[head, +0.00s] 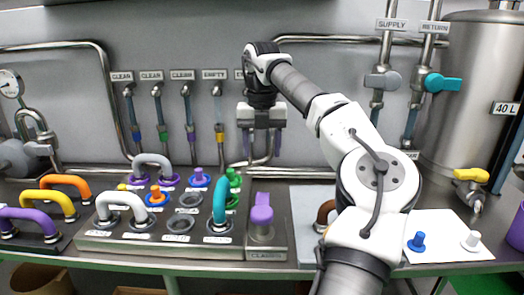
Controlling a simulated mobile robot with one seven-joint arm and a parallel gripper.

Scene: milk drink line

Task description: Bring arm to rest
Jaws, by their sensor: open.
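My arm (308,95) rises from the bottom right of the head view and bends up over the bench. My gripper (263,150) points down in front of the grey back wall, above the rear of the bench. Its two fingers stand apart and nothing shows between them. The arm hides part of the wall labels and a brown handle (325,214).
A grey panel (120,244) with coloured handles and plugs stands below and left of my gripper. A purple-topped piece (262,214) stands in a holder. A white sheet (450,243) bears blue and white plugs. Pipes line the wall; a steel tank (470,90) stands right.

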